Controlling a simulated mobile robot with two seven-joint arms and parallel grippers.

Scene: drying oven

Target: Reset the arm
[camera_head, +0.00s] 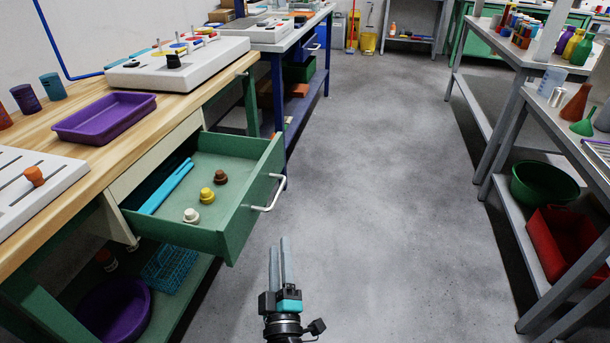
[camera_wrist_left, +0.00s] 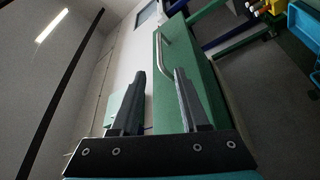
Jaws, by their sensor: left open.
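My left gripper (camera_head: 282,262) points up and away over the floor at the bottom centre of the head view. It is to the right of the open green drawer (camera_head: 238,215) and apart from its white handle (camera_head: 268,192). In the left wrist view my left gripper (camera_wrist_left: 160,85) has its two dark fingers apart with nothing between them. The drawer (camera_wrist_left: 180,95) and its handle (camera_wrist_left: 163,55) show beyond the fingers there. My right gripper is in neither view.
The drawer holds blue sticks (camera_head: 165,187) and three small knobs. A wooden workbench (camera_head: 75,110) on the left bears a purple tray (camera_head: 105,117). Grey shelves (camera_head: 520,200) with a green bowl (camera_head: 545,183) and a red bin (camera_head: 565,245) stand right. The aisle floor (camera_head: 390,150) between is clear.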

